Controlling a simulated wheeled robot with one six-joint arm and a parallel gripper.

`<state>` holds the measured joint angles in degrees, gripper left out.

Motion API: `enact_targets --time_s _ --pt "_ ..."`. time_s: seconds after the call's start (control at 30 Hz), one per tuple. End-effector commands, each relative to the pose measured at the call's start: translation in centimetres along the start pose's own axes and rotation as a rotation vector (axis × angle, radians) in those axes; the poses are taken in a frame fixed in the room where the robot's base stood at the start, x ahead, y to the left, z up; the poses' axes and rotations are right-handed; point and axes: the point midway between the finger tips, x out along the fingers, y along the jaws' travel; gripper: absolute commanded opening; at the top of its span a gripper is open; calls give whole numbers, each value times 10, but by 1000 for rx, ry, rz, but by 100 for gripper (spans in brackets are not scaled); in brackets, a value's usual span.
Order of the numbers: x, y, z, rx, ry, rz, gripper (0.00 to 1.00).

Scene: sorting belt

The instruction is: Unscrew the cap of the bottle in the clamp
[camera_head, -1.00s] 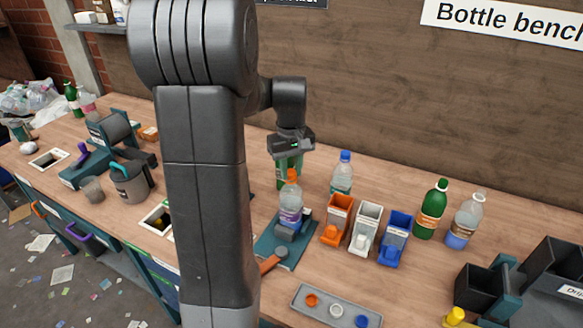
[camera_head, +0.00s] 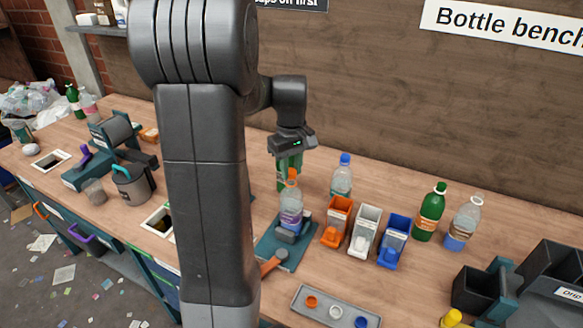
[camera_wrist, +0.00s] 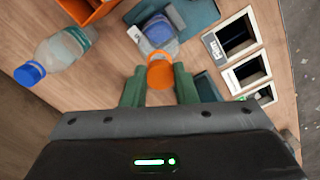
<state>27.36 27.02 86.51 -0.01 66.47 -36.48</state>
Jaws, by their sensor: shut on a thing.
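A clear bottle (camera_head: 291,212) with an orange cap (camera_head: 292,174) stands upright in the teal clamp (camera_head: 272,247), which has an orange handle (camera_head: 272,263). My gripper (camera_head: 290,168) is above the bottle with its green fingers pointing down at cap height. In the wrist view the orange cap (camera_wrist: 160,72) sits between the two green fingertips of my gripper (camera_wrist: 160,88), and the gripper is shut on it. The bottle body (camera_wrist: 158,32) shows beyond the cap. Whether the cap has come loose from the neck cannot be told.
Orange (camera_head: 337,220), white (camera_head: 364,230) and blue (camera_head: 394,240) small bins stand right of the clamp. A blue-capped bottle (camera_head: 342,180) stands behind them, close to my gripper. A grey tray (camera_head: 310,292) with loose caps lies in front. Green (camera_head: 431,212) and clear (camera_head: 464,225) bottles stand farther right.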

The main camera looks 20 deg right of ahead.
Motion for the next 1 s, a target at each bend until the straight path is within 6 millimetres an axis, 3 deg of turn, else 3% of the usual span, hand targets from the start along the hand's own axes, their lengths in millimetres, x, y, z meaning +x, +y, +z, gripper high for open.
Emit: enact_targets --time_s 0.33,1.0 --pt "-10 0 0 0 0 0 4" --pt "-56 0 0 0 1 1 4"
